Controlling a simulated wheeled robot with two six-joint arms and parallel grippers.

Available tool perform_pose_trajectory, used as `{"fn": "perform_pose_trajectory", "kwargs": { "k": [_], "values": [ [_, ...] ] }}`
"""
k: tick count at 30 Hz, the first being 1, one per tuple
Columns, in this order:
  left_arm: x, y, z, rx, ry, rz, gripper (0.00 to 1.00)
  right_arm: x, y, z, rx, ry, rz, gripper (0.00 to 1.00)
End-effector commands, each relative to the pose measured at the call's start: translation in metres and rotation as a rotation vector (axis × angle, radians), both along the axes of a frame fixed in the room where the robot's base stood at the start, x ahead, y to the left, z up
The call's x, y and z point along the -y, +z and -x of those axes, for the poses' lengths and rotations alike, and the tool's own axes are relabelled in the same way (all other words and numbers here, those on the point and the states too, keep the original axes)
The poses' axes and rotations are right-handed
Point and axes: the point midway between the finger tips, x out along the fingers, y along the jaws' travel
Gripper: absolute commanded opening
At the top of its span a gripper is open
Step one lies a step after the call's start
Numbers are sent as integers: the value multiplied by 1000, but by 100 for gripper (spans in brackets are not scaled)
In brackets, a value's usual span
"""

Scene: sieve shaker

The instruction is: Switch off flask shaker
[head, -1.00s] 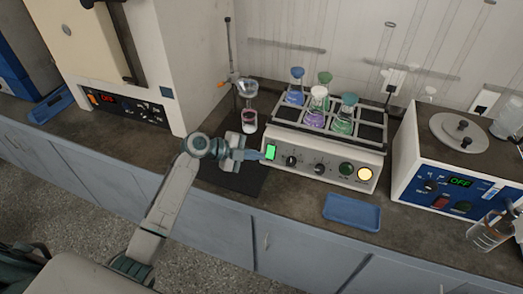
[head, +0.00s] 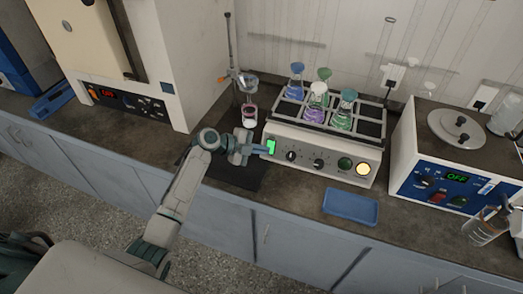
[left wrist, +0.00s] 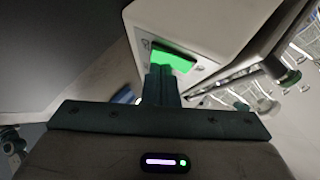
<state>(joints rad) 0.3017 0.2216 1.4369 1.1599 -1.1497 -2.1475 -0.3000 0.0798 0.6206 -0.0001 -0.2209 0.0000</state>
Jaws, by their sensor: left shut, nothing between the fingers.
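The flask shaker (head: 318,160) is a white box with a rack on top holding several flasks of coloured liquid. A rocker switch (head: 271,147) glows green at the left end of its front panel. The switch also shows in the left wrist view (left wrist: 171,62). My left gripper (head: 261,150) is shut and empty, its fingertips right at the switch. In the left wrist view, the fingertips (left wrist: 160,70) overlap the switch's lower left part, and I cannot tell whether they touch it. My right gripper is not in view.
A blue tray (head: 350,207) lies in front of the shaker. A device with a blue panel reading OFF (head: 447,184) stands at the right. A stand with a small flask (head: 249,114) is behind my left gripper. A dark mat (head: 238,174) lies below it.

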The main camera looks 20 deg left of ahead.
Motion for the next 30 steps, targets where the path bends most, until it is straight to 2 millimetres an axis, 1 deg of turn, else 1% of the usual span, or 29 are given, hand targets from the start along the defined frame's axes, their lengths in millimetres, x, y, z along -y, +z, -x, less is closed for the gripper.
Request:
{"fn": "perform_pose_trajectory", "kwargs": {
  "k": [1, 4, 5, 6, 13, 23, 30],
  "values": [
    [0, -8, -1, 11, 1, 0, 0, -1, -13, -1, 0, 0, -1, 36],
    [0, -12, -2, 37, 0, 0, 0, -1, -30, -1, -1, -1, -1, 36],
    [0, -4, -2, 34, 1, 1, 0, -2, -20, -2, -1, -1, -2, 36],
    [0, -3, -2, 33, 1, 0, 0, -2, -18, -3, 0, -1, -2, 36],
    [0, -2, -2, 32, 1, 1, 0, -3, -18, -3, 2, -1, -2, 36],
    [0, 12, -2, 34, 0, 1, 0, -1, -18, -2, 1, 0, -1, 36],
    [0, 13, -2, 32, 0, 2, 0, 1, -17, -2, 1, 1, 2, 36]
  ]
}}
